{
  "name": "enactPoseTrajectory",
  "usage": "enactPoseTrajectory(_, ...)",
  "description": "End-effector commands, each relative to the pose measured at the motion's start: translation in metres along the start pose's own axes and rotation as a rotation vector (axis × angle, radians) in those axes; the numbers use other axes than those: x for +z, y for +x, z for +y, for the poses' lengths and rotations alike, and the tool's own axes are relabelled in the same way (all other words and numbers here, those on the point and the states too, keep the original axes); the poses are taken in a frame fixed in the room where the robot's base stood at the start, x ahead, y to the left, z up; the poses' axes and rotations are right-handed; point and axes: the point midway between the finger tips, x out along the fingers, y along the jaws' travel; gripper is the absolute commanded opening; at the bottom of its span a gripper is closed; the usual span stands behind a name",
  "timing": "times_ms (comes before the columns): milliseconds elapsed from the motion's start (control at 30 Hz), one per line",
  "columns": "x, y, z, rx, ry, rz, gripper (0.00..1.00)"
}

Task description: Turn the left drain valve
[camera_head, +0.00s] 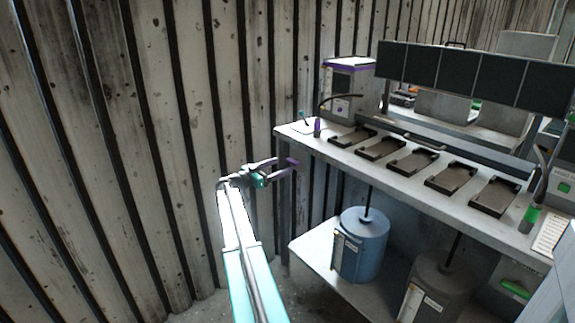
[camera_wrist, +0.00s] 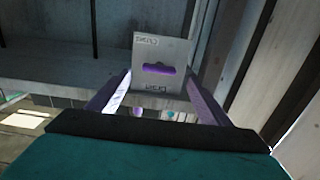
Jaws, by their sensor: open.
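In the wrist view a grey plate (camera_wrist: 178,84) carries a purple bar-shaped handle (camera_wrist: 159,69), which looks like the left drain valve. The bar lies crosswise in the picture. Small lettering above and below it is too blurred to read. My gripper (camera_wrist: 158,80) is open, its two purple fingers pointing toward the plate on either side of the handle's line. I see no contact with the handle. In the head view my gripper (camera_head: 292,167) is by the bench's left end, below the top; the purple handle cannot be made out there.
The bench (camera_head: 300,131) has several dark trays on top. A blue drum (camera_head: 362,258) and a grey drum (camera_head: 437,292) stand on the lower shelf (camera_head: 312,245). A green handle (camera_head: 515,289) is at right. The ribbed wall (camera_head: 150,130) is close on the left.

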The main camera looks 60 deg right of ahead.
Motion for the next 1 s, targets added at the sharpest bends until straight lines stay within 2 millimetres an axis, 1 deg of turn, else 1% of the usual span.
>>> enactPoseTrajectory(33, 0.000, 0.009, -0.001, 0.002, 0.000, 0.000, 0.72)
enactPoseTrajectory(200, 0.000, 0.032, 0.000, 0.002, 0.000, 0.000, 0.72)
enactPoseTrajectory(400, 0.000, 0.050, -0.001, 0.000, 0.000, 0.000, 0.72)
enactPoseTrajectory(533, 0.000, 0.055, 0.000, 0.001, 0.000, 0.000, 0.72)
enactPoseTrajectory(800, 0.000, 0.055, 0.000, 0.000, 0.000, 0.000, 0.72)
enactPoseTrajectory(833, 0.000, 0.055, 0.000, 0.000, 0.000, 0.000, 0.70)
enactPoseTrajectory(867, 0.000, 0.055, 0.000, 0.000, 0.000, 0.000, 0.65)
enactPoseTrajectory(1000, 0.000, 0.055, 0.000, 0.000, 0.000, 0.000, 0.41)
